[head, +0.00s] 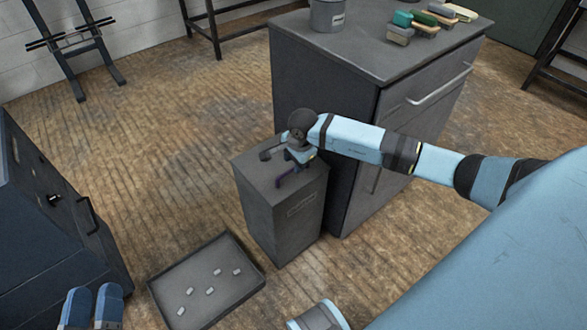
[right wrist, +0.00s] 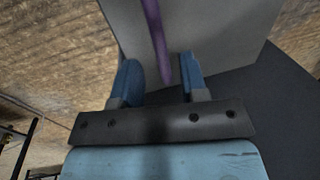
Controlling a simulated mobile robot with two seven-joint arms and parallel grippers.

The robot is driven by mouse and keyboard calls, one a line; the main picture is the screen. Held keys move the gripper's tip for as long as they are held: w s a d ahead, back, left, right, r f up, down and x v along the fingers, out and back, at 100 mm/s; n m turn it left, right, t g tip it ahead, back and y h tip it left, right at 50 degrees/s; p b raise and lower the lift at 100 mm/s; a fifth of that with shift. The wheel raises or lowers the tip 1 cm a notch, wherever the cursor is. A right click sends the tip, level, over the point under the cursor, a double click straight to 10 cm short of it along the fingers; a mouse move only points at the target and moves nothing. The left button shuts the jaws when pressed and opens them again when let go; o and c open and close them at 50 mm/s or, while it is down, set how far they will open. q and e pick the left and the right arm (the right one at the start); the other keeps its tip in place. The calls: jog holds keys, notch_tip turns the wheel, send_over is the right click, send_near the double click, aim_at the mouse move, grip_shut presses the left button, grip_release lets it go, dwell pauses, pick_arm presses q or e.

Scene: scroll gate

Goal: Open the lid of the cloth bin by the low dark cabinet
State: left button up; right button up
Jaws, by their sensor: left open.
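The cloth bin (head: 283,222) is a tall grey box beside the low dark cabinet (head: 350,170). Its grey lid (head: 252,166) lies flat and shut on top. A purple handle (head: 290,180) shows at the lid; it also shows in the right wrist view (right wrist: 153,30). My right gripper (head: 297,160) is over the lid, at the handle. In the right wrist view its blue fingers (right wrist: 160,78) are apart, with the handle's end between them; I see no grip on it. My left gripper (head: 92,305) is open and empty at the bottom left, far from the bin.
A shallow dark tray (head: 157,284) with several small pale pieces lies on the floor left of the bin. A dark blue cabinet (head: 55,215) stands at the left.

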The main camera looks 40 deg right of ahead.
pick_arm(q)
jog(key=shift+s+d+r+t+h, duration=0.1)
jog(key=shift+d+r+t+h, duration=0.2)
jog(key=shift+r, duration=0.4)
pick_arm(e)
jog(key=shift+w+f, duration=0.15)
jog(key=shift+f, duration=0.55)
jog(key=shift+w+f, duration=0.15)
jog(key=shift+f, duration=0.5)
grip_shut()
jog(key=shift+r, duration=0.15)
